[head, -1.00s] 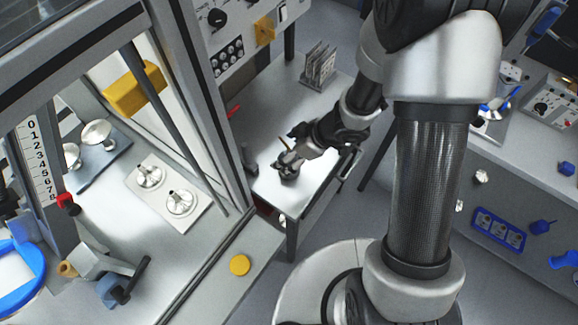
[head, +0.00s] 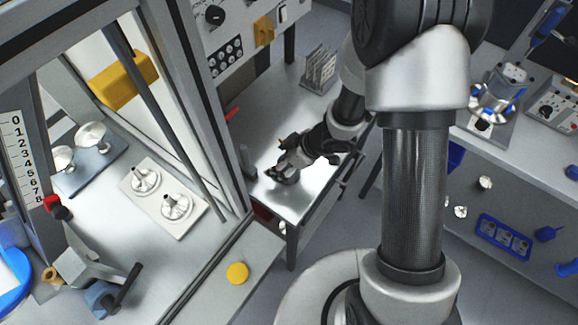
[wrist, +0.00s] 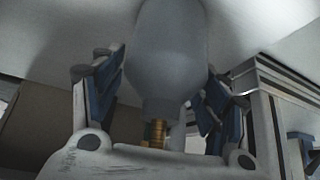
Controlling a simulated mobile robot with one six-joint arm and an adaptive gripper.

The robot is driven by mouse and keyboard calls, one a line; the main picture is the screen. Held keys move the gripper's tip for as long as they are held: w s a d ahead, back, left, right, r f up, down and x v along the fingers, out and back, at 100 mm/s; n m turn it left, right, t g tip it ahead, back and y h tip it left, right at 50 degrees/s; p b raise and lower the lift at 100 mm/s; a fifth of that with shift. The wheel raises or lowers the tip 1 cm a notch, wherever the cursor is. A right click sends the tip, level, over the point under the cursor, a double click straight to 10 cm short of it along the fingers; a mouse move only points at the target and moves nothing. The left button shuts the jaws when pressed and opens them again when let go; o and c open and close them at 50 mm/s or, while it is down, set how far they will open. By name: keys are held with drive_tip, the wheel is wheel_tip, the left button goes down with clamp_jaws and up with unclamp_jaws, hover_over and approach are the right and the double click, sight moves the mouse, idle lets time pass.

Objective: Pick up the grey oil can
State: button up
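The grey oil can shows in the wrist view (wrist: 172,55) as a smooth grey body that narrows to a brass neck near my palm. In the head view it is mostly hidden behind my gripper (head: 287,171), at the small grey table's near end. In the wrist view my gripper (wrist: 160,95) has one blue-padded finger on each side of the can. A narrow gap shows between the left finger and the can; contact on the right is unclear. The fingers look open around it.
The grey table (head: 318,108) bears a rack of upright plates (head: 320,70) at its far end. A tall grey cylinder (head: 247,160) stands near its left edge, close to my gripper. A framed enclosure (head: 185,110) stands left of it. A yellow button (head: 237,273) lies in front.

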drive_tip(key=c, duration=0.9)
